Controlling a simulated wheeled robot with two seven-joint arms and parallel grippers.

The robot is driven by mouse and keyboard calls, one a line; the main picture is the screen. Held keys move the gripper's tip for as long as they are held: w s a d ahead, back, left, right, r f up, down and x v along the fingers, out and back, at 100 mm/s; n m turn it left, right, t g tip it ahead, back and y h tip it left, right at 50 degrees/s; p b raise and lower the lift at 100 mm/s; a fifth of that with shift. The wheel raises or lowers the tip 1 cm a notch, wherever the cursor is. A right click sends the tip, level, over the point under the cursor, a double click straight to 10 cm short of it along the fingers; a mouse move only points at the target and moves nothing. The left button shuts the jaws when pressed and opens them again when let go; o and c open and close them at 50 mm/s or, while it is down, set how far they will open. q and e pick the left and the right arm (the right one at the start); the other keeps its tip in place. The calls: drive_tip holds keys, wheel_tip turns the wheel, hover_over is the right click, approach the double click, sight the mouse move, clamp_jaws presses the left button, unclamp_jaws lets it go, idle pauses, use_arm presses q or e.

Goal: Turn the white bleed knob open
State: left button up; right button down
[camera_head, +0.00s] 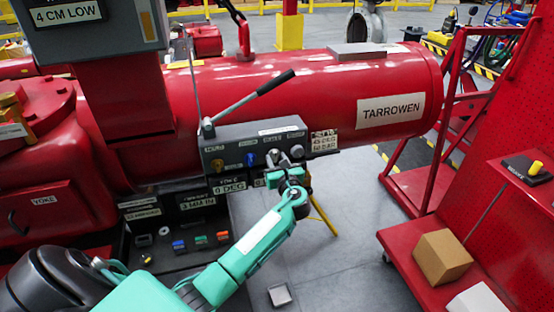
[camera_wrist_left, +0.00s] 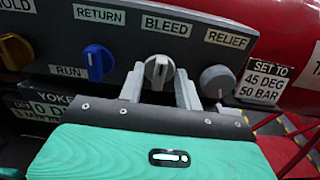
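The white bleed knob (camera_wrist_left: 159,72) sits under the BLEED label on the grey panel (camera_wrist_left: 225,58). Its raised grip stands close to upright, leaning slightly right at the top. My left gripper (camera_wrist_left: 160,84) is open, with one finger on each side of the knob. Small gaps seem to show between the fingers and the knob's grip. In the head view my left gripper (camera_head: 284,162) is at the panel's front and partly hides the knob. My right gripper is in neither view.
Left of the bleed knob are a blue knob (camera_wrist_left: 98,62) and a yellow knob (camera_wrist_left: 15,50); right of it is a grey relief knob (camera_wrist_left: 217,80). A long lever (camera_head: 250,100) rises above the panel. A red cart with a cardboard box (camera_head: 442,256) stands at right.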

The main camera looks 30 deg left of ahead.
use_arm(q)
clamp_jaws()
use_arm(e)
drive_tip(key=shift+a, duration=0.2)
